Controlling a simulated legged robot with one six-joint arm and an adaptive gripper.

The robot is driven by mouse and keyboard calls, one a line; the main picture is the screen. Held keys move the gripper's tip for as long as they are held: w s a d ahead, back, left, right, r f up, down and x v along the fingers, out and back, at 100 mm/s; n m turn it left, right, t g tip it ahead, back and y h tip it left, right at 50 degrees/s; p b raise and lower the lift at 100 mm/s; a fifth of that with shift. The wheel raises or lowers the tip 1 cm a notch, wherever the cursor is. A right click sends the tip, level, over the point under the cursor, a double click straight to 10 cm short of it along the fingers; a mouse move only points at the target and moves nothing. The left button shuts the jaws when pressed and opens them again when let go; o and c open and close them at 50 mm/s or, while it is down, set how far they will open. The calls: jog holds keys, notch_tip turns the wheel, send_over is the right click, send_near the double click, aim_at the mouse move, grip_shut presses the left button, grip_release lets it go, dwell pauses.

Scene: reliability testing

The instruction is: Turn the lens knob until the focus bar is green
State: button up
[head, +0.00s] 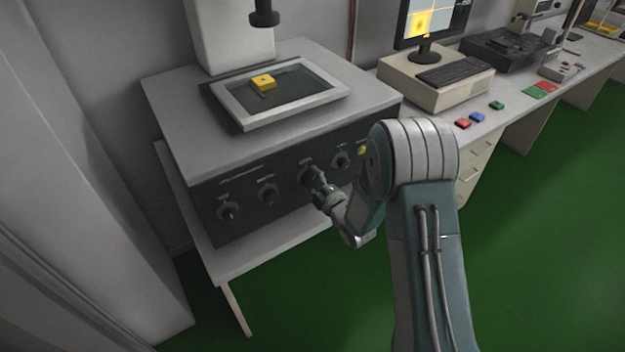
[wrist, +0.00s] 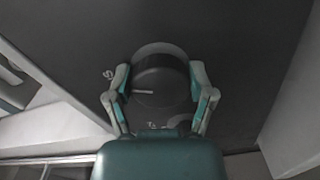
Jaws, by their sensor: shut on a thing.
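The dark round knob (wrist: 158,88) with a pale pointer line is on the black panel in the wrist view. The pointer aims left. My gripper (wrist: 159,80) has its two fingers closed on opposite sides of this knob. In the head view, my gripper (head: 316,180) reaches the middle knob (head: 307,173) on the machine's front, partly covering it. The label above it is too small to read surely. The monitor (head: 428,20) shows a yellow picture with a small orange patch at its lower edge. No green bar is visible there, and the screen's top is cut off.
Other knobs (head: 268,194) line the front panel beside my gripper. A yellow block (head: 263,82) lies on the framed stage (head: 325,94) above. The green floor is open at lower right.

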jog(key=n, duration=0.4)
jog(key=shift+a+n, duration=0.1)
jog(key=shift+n, duration=0.2)
jog(key=shift+s+n, duration=0.1)
jog(key=shift+n, duration=1.5)
jog(key=shift+f, duration=0.1)
jog(key=o, duration=1.1)
jog(key=shift+c, duration=0.2)
jog(key=shift+o, duration=0.2)
jog(key=shift+a, duration=0.15)
